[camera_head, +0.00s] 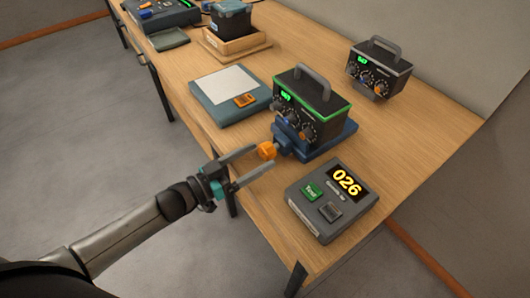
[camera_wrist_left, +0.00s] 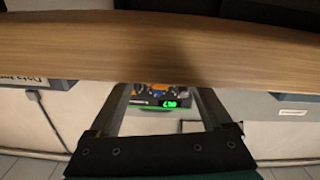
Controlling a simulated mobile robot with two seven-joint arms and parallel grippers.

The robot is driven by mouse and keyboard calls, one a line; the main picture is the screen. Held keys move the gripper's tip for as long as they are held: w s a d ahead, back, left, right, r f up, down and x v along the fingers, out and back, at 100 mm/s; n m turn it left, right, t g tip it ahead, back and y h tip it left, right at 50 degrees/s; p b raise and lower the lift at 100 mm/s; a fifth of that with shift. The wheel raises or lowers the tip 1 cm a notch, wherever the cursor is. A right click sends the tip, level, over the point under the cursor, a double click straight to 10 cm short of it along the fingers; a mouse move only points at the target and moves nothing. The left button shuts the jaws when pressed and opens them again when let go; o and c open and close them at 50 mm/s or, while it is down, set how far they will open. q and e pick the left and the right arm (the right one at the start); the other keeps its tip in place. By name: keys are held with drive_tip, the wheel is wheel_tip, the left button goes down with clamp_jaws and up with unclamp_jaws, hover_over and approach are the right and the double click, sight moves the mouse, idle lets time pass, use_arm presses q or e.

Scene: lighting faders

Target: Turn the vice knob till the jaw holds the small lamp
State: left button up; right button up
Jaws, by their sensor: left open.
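A blue vice (camera_head: 335,145) stands on the wooden table near its left edge. Its orange knob (camera_head: 266,150) sticks out to the left on a short shaft. My left gripper (camera_head: 267,156) is open, with its fingertips on either side of the orange knob; whether they touch it, I cannot tell. A dark box with a handle, dials and a green display (camera_head: 312,107) sits in the vice; it also shows between the fingers in the left wrist view (camera_wrist_left: 148,102). I cannot make out a small lamp as such. The jaw contact is hidden. My right gripper is not in view.
A grey unit reading 026 (camera_head: 325,215) with a green button lies close to the vice. A similar handled box (camera_head: 372,75) stands farther back. A grey-blue case (camera_head: 215,107) and a wooden tray (camera_head: 238,48) are farther along the table. Bare tabletop lies right of the vice.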

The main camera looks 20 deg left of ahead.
sight(262, 154)
use_arm(q)
drive_tip(key=shift+x, duration=1.6)
drive_tip(key=shift+c, duration=0.3)
clamp_jaws()
drive_tip(key=m, duration=0.2)
drive_tip(key=shift+m, duration=0.4)
drive_tip(key=shift+m+p, duration=0.5)
drive_tip(key=shift+m, duration=1.5)
